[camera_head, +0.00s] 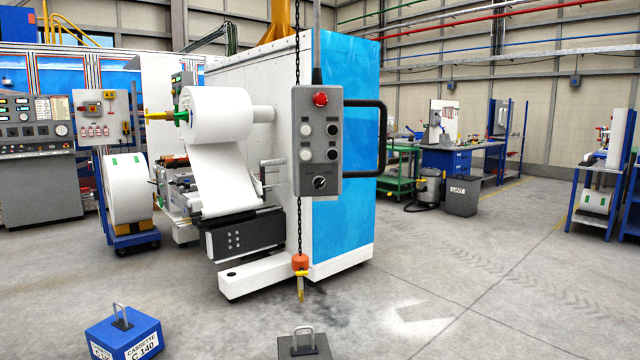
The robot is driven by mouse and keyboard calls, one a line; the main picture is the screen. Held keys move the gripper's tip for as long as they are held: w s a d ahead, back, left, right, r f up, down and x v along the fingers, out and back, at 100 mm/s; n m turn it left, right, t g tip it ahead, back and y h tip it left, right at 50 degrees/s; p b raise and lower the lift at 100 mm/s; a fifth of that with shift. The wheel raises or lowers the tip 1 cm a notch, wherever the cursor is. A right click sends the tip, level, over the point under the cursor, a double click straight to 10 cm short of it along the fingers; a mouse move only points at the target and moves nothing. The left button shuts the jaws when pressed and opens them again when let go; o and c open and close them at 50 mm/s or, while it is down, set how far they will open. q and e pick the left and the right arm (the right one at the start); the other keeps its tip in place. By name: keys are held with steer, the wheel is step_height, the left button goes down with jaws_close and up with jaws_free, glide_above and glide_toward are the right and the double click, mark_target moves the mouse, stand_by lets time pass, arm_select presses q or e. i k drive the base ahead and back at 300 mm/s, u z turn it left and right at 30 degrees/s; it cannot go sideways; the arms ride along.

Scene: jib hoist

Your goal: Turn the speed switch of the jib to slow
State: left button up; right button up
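The jib's grey control pendant (318,150) hangs in the middle of the head view, with a black bar handle (382,138) on its right side. It has a red stop button (320,99) at the top and two white and two black buttons below. The speed switch (319,182) is a round black knob at the bottom of the pendant; its labels are too small to read. A black chain hangs just left of the pendant and ends in an orange block with a yellow hook (300,287). Neither of my grippers is in view.
A blue cassette box (124,335) and a dark grey box (304,347), each with a metal handle, stand on the floor in front. Behind the pendant is a white and blue machine (345,160) carrying a white roll (215,118).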

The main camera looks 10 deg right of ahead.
mark_target(319, 182)
steer(key=k, duration=0.6)
steer(key=u, duration=0.65)
steer(key=i, duration=1.45)
steer(key=z, duration=0.4)
